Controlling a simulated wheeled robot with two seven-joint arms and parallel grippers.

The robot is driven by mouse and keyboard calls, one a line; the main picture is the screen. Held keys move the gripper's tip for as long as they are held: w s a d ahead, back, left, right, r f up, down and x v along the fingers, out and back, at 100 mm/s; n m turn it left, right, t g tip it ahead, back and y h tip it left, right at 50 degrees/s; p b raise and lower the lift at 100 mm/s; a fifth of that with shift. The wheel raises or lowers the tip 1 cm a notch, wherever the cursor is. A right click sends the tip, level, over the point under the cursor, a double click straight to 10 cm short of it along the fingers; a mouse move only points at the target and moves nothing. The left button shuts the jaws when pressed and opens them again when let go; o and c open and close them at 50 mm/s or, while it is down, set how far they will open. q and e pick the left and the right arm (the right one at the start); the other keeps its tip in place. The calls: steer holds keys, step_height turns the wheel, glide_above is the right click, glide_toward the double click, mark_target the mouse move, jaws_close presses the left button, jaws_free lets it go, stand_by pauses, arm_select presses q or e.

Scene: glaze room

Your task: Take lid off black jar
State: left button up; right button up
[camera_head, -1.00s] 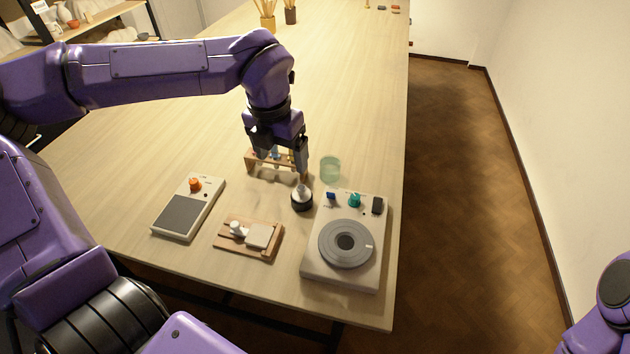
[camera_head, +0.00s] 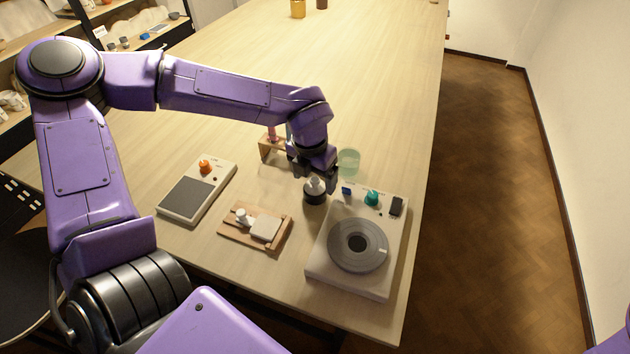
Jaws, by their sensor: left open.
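The black jar (camera_head: 315,198) stands upright on the table, just left of the grey wheel device. Its pale lid (camera_head: 315,185) sits on top. My left gripper (camera_head: 316,180) points down over the jar with its open fingers around or very close beside the lid. Whether the fingers touch the lid cannot be told. My right gripper does not show; only a bit of purple arm is at the lower right edge.
The wheel device (camera_head: 330,265) stands close to the jar's right. A green glass (camera_head: 350,160) and a wooden rack (camera_head: 264,150) are behind. A wooden board (camera_head: 228,236) and a grey pad device (camera_head: 180,200) lie to the left.

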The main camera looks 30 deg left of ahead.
arm_select(q)
steer(key=shift+w+f, duration=0.15)
steer(key=shift+f, duration=0.5)
steer(key=c, duration=1.1)
